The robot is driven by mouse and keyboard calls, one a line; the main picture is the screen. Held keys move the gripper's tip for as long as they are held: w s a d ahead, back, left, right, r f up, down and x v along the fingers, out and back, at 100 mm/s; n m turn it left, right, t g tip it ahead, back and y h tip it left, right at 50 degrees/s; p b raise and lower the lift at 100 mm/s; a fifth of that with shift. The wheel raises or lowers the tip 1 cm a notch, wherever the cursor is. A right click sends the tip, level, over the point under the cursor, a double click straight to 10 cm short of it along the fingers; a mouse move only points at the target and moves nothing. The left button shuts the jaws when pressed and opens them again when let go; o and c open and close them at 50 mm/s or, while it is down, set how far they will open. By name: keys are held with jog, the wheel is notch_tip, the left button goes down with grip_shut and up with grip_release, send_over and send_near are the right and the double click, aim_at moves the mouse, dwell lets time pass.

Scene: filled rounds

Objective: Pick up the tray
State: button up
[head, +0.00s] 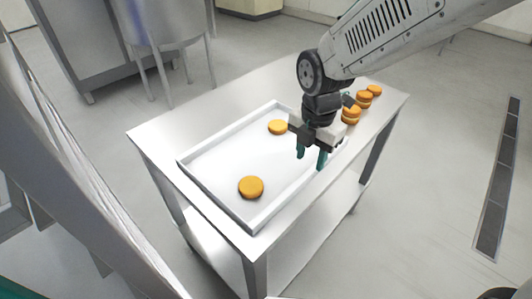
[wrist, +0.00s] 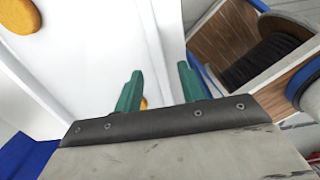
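The tray (head: 217,204) is white, shallow and rectangular, lying flat on a metal table. Two orange rounds sit in it, one near the far end (head: 278,127) and one near the front (head: 251,187). My gripper (head: 311,156) is above the tray's right long side, with its green fingers pointing down, apart and with a gap between them. In the wrist view the fingers (wrist: 158,90) are open, with a white rim running between them. I cannot tell whether they touch it. The arm and gripper hide part of the tray's right far side.
The metal table (head: 159,141) has a lower shelf (head: 215,240). Several orange and cream filled rounds (head: 350,116) stand on the tabletop right of the tray, near its far right end. A metal vessel on legs (head: 160,22) stands behind at left. A floor drain (head: 498,185) lies right.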

aim_at(307, 174)
jog(key=f, duration=0.6)
jog(key=shift+w+f, duration=0.3)
grip_shut()
